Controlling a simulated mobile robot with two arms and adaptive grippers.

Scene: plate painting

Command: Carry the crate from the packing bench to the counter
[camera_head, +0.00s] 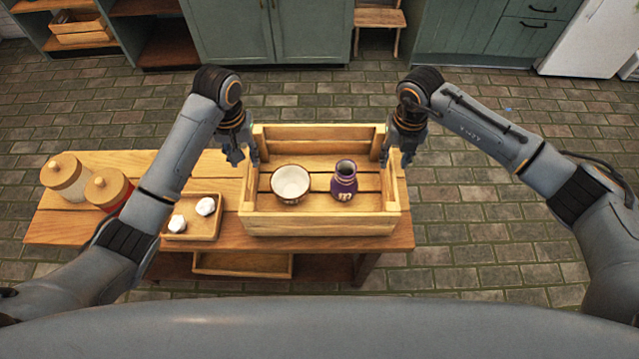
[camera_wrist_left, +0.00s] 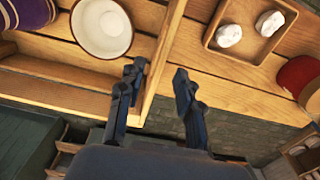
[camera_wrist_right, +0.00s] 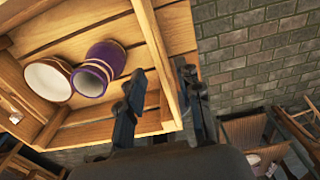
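The wooden crate (camera_head: 320,223) sits upright on the right part of the packing bench (camera_head: 75,228). In it stand a cream bowl (camera_head: 290,184) and a purple vase (camera_head: 344,181). My left gripper (camera_head: 243,155) is at the crate's left end. In the left wrist view its open fingers (camera_wrist_left: 156,78) straddle the left end wall (camera_wrist_left: 158,70), with gaps showing. My right gripper (camera_head: 396,155) is at the right end. In the right wrist view its open fingers (camera_wrist_right: 163,78) straddle the right end wall (camera_wrist_right: 158,45); whether they touch it is unclear. No counter top is identifiable.
Left of the crate, a small tray (camera_head: 193,231) holds two white lumps. Two lidded jars (camera_head: 66,176) (camera_head: 108,188) stand farther left on the bench. Green cabinets (camera_head: 270,30), a wooden chair (camera_head: 378,18) and a white appliance (camera_head: 590,38) stand at the back. Brick floor (camera_head: 480,215) is clear on the right.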

